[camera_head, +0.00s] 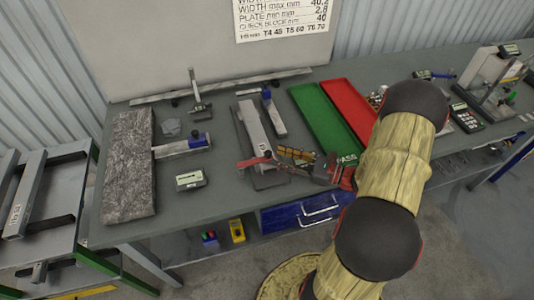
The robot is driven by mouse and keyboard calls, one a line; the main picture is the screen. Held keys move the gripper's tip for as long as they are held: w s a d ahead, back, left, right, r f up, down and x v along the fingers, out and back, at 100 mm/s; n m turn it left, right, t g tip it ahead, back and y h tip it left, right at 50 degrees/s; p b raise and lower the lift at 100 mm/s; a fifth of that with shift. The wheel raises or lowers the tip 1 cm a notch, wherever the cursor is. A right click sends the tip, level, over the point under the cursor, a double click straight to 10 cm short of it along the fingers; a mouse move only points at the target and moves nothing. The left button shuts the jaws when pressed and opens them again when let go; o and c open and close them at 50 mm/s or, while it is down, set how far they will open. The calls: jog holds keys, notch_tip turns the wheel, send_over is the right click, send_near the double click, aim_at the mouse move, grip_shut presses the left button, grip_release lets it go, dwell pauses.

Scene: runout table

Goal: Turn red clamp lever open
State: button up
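The red clamp lever (254,161) lies near the front edge of the table, at the near end of a long pale metal bar (258,129) on a dark base. It points left in the picture. My gripper (286,165) reaches in low from the right, its dark and red body beside my arm. Its tips are close to the right end of the lever; I cannot tell whether they touch it. The finger gap is too small and cluttered to read. Small yellow-brown pieces (296,153) show just behind the gripper.
A green tray (322,113) and a red tray (349,108) lie behind the gripper. Free tabletop lies left of the lever.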

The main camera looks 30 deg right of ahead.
aim_at(268, 152)
jog(key=shift+b+x, duration=0.3)
jog(key=shift+x, duration=2.35)
jog(key=shift+c, duration=1.2)
grip_shut()
